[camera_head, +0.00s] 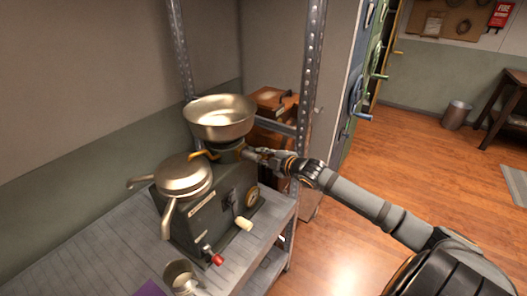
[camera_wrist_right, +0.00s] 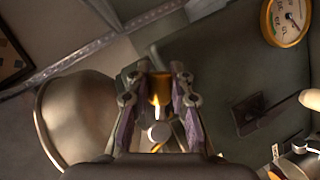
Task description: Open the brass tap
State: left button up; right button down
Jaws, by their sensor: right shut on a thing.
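A dark green machine (camera_head: 217,200) with a wide metal bowl (camera_head: 220,118) on top stands on a grey shelf. The brass tap (camera_head: 203,154) sits just under the bowl; its thin brass lever sticks out to the left. My right gripper (camera_head: 246,152) reaches in from the right, just below the bowl. In the right wrist view my right gripper (camera_wrist_right: 159,100) is shut on the brass tap (camera_wrist_right: 160,86), with a finger on each side of it. The fingers hide part of the tap. My left gripper is in neither view.
The grey shelf (camera_head: 90,245) has a perforated metal post (camera_head: 309,80) close behind my right gripper. Spouts and a lidded pan (camera_head: 184,176) are at the machine's left. A red-tipped lever (camera_head: 215,258), a pale-handled crank (camera_head: 243,223) and a metal cup (camera_head: 181,276) are in front.

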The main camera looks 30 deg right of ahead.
jog(key=m, duration=0.1)
jog(key=f+m+g+y, duration=0.1)
jog(key=shift+s+a+f+m+b, duration=0.2)
jog(key=shift+a+m+b, duration=0.1)
jog(key=shift+a+b, duration=0.1)
jog(key=shift+s+a+f+m+g+y+b, duration=0.15)
jog(key=shift+a+f+m+g+y+b, duration=0.2)
jog(key=shift+m+y, duration=0.3)
jog(key=shift+s+a+f+m+g+y+b, duration=0.15)
jog(key=shift+a+m+g+y+b, duration=0.2)
jog(key=shift+m+y, duration=0.3)
jog(key=shift+a, duration=0.1)
jog(key=c, duration=1.2)
grip_release()
jog(key=shift+o, duration=0.2)
